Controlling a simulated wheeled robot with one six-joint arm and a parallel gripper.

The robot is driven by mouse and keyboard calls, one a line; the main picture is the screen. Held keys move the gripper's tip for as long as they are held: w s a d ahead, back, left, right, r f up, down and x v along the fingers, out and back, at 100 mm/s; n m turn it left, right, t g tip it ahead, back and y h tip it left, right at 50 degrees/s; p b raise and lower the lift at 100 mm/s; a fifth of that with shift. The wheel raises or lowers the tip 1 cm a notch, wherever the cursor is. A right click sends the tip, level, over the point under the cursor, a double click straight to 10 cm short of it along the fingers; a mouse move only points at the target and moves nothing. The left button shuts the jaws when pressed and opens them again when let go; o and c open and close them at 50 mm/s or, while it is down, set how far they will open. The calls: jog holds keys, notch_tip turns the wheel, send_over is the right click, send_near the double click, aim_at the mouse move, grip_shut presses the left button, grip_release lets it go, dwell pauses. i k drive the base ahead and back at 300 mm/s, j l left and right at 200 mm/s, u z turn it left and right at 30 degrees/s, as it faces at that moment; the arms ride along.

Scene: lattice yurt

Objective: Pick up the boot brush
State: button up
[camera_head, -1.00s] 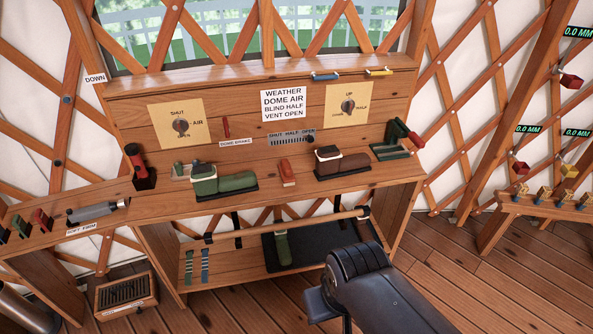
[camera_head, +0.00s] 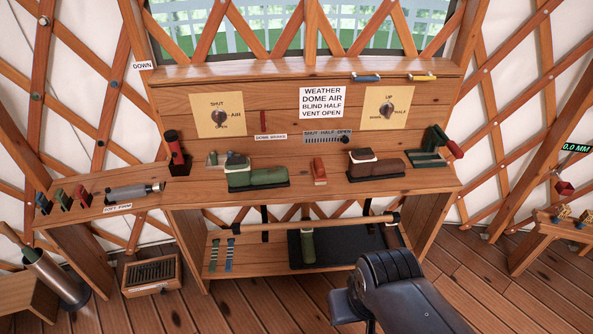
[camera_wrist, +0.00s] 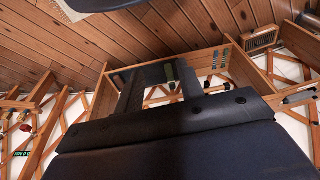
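A small red-backed block with a pale lower edge, which looks like the boot brush (camera_head: 319,171), lies on the bench top (camera_head: 400,188). It sits between a green boot (camera_head: 257,176) and a brown boot (camera_head: 375,166), apart from both. My dark arm end shows at the lower right of the head view, well in front of and below the brush; its fingers are hidden there. In the wrist view my gripper (camera_wrist: 160,76) shows two dark fingers spread apart with nothing seen between them. The brush is not discernible in the wrist view.
A rail (camera_head: 290,224) runs below the bench front. The lower shelf holds a black mat (camera_head: 345,245) and a green bottle-like thing (camera_head: 308,246). A slatted box (camera_head: 152,275) is on the floor.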

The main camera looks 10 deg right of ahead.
aim_at(320, 176)
jog(key=i+j, duration=0.15)
jog(key=i, duration=0.55)
jog(key=i+j, duration=0.15)
jog(key=i, duration=0.6)
jog(key=l+z, duration=0.05)
